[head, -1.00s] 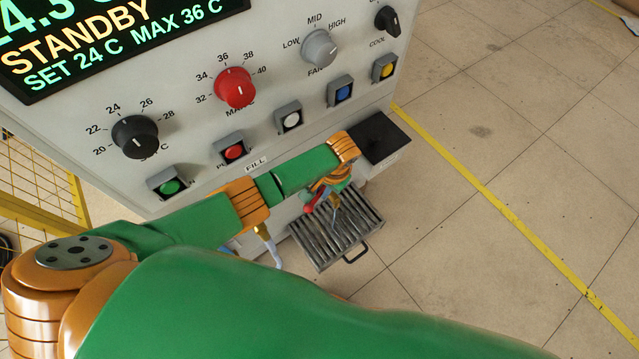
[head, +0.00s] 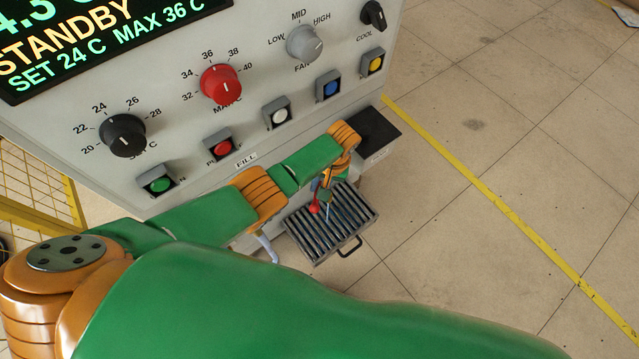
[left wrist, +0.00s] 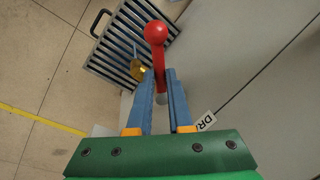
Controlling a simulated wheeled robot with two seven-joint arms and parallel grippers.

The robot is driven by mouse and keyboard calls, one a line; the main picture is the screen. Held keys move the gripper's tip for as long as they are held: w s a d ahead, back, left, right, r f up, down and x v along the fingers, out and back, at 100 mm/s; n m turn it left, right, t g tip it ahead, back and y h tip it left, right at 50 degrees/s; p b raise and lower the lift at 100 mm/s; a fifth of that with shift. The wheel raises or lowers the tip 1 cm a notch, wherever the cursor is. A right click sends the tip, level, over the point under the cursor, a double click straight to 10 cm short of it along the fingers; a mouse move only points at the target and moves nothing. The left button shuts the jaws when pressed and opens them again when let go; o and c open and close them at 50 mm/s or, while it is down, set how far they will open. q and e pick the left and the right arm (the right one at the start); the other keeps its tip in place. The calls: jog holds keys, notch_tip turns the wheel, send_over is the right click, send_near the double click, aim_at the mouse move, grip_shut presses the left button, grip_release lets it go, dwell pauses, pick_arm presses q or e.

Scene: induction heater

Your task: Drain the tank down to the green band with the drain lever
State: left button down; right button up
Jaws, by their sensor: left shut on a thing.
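The drain lever is red with a round knob (left wrist: 155,32); it stands out from the panel in the left wrist view. My left gripper (left wrist: 165,75) is shut on the lever's shaft, with its blue fingers on both sides. In the head view the red lever (head: 314,208) shows below my left gripper (head: 326,186), partly hidden by the hand. A label reading "DR" (left wrist: 205,121) is partly covered by my gripper. The tank's level and the green band are not in view. My right gripper is not in view.
A slatted drain grate (head: 331,222) with a black handle lies on the floor below the lever. The panel has knobs, buttons and a display (head: 100,40) reading STANDBY. A black box top (head: 375,135) juts out at right.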

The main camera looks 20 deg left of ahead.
pick_arm(q)
jog(key=c, duration=0.8)
grip_release()
jog(key=shift+c, duration=0.2)
notch_tip(320, 180, up, 7)
jog(key=d+p, duration=0.1)
jog(key=p, duration=0.2)
jog(key=shift+d+p, duration=0.25)
jog(key=shift+p, duration=0.15)
jog(key=shift+w, duration=0.1)
